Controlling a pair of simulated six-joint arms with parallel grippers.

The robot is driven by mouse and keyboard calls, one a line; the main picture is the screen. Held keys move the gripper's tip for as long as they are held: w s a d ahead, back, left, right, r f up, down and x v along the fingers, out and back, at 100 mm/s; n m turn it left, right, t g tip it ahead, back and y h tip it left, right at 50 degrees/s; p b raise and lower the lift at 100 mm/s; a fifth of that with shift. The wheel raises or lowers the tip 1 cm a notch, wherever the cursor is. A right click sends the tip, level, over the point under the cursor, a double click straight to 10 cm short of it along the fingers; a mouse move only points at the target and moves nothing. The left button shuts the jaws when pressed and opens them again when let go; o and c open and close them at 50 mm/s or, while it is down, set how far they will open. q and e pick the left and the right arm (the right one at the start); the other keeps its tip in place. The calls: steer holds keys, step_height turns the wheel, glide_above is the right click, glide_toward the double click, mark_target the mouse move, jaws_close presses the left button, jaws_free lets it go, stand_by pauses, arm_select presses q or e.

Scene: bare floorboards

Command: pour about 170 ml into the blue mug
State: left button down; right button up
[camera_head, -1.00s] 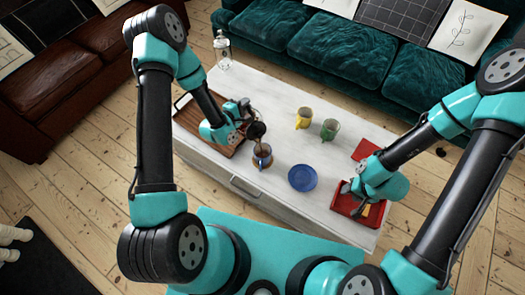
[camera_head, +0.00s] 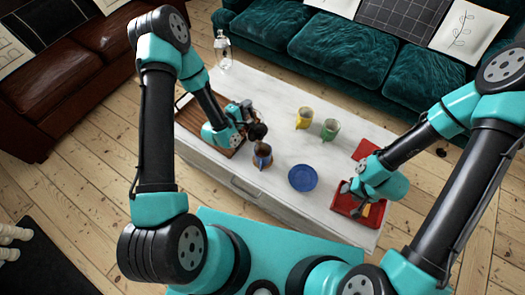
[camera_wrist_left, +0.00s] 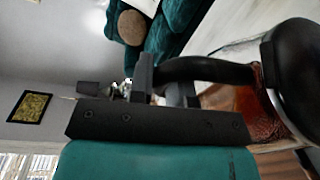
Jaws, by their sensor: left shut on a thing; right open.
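The blue mug (camera_head: 264,160) stands on the white table, with dark brown showing at its top; its fill level cannot be read. My left gripper (camera_head: 241,113) is shut on the black handle of a coffee pot (camera_head: 258,131), held just above and behind the mug. In the left wrist view the gripper (camera_wrist_left: 165,85) grips the handle, and reddish-brown liquid shows in the pot's glass (camera_wrist_left: 245,108). No stream is clearly visible now. My right gripper (camera_head: 350,186) is open at the right, over a red tray (camera_head: 343,204).
A blue saucer (camera_head: 303,178) lies right of the mug. A yellow mug (camera_head: 303,117) and a green mug (camera_head: 330,129) stand behind. A wooden tray (camera_head: 188,122) is at the left, and a glass press (camera_head: 222,48) stands at the far corner.

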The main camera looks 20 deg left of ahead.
arm_select(q)
steer(key=shift+w+a+r+n, duration=0.1)
steer(key=shift+w+a+n, duration=0.2)
steer(key=shift+w+a, duration=0.35)
steer(key=shift+w+a+r+n+g, duration=0.4)
steer(key=shift+w+a+n, duration=0.2)
steer(key=shift+w+a+f+n+g+h, duration=0.15)
steer(key=shift+w+a+f+n+g, duration=0.15)
steer(key=shift+w+a+n, duration=0.15)
steer(key=shift+w+a+f+n+g+h, duration=0.15)
steer(key=shift+w+a+n+g, duration=0.2)
steer(key=shift+n, duration=0.1)
steer(key=shift+w+a+f+n+g, duration=0.2)
steer(key=shift+w+a+f+n, duration=0.1)
steer(key=shift+f, duration=0.15)
steer(key=shift+w+a+f+n+g, duration=0.15)
steer(key=shift+w+a+f+n, duration=0.15)
steer(key=shift+f, duration=0.2)
